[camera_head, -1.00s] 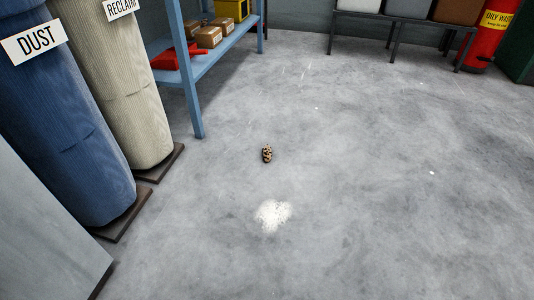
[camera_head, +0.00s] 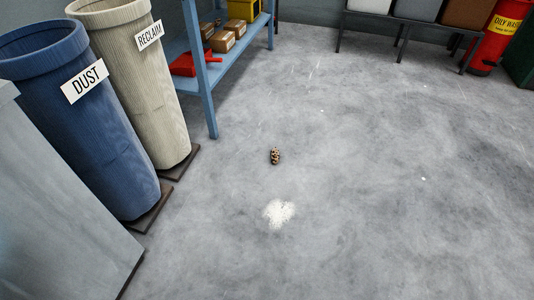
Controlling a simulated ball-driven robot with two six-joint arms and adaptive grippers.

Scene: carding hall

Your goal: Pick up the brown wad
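The brown wad (camera_head: 275,156), small and oval with dark speckles, lies on the grey concrete floor near the middle of the view. Bare floor surrounds it, with a white patch of fluff or powder (camera_head: 279,213) a short way below it in the picture. Neither of my grippers is in view.
At left stand a blue DUST bin (camera_head: 88,120), a cream RECLAIM bin (camera_head: 140,80) and a grey cabinet (camera_head: 60,215). A blue shelf (camera_head: 209,104) holds boxes and a red dustpan (camera_head: 188,62). A red OILY WASTE can (camera_head: 490,42) stands far right.

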